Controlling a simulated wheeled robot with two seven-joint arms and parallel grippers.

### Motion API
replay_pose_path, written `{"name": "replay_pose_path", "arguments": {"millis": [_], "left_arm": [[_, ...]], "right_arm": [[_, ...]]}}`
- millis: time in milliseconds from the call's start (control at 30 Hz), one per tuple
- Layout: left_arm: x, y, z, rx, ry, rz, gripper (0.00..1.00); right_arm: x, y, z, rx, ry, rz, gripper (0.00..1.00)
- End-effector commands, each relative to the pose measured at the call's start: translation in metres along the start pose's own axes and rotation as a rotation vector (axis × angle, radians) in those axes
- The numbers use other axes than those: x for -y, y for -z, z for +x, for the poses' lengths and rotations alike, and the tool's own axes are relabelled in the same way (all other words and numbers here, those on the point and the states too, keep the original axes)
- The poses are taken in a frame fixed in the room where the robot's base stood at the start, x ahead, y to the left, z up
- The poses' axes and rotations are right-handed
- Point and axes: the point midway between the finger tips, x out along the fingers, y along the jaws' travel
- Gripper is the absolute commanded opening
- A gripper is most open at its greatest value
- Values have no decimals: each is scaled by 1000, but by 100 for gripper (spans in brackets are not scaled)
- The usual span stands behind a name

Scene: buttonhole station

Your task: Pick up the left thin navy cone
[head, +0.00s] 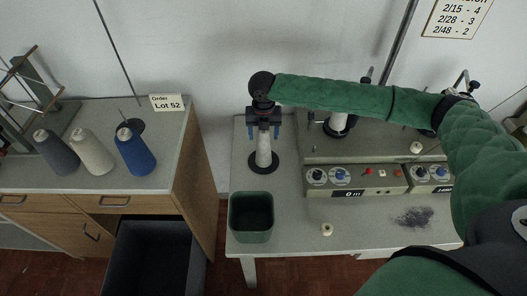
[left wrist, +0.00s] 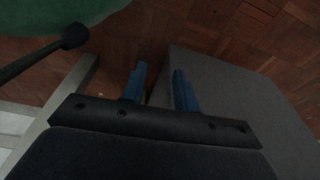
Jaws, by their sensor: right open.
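A single blue cone (head: 134,153) stands on the left cabinet, at the right end of a row with a grey cone (head: 57,153) and a cream cone (head: 92,153). I see no second navy cone and cannot tell whether this one is the thin one meant. My right gripper (head: 263,134) is open, its blue fingers pointing down on either side of the top of a white cone (head: 263,152) on a round black base; contact cannot be told. My left gripper (left wrist: 159,85) is open and empty in the left wrist view and does not show in the head view.
A dark grey bin (head: 152,262) stands on the floor before the cabinet; its side seems to show in the left wrist view (left wrist: 240,105). A green bin (head: 251,213) sits at the table's front left. The winding machine (head: 370,150) fills the table's back. Lint (head: 412,217) lies at front right.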

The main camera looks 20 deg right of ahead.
Motion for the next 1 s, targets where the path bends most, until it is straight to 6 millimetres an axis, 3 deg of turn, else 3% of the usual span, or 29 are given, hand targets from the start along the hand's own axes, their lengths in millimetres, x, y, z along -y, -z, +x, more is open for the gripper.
{"name": "replay_pose_path", "arguments": {"millis": [500,800,1000], "left_arm": [[-5,14,-12,9,-6,-6,31],[-5,14,-12,9,-6,-6,31],[-4,14,-12,8,-5,-7,31]], "right_arm": [[0,0,10,0,0,0,65],[0,0,10,0,1,0,7],[0,0,10,0,0,0,7]]}}
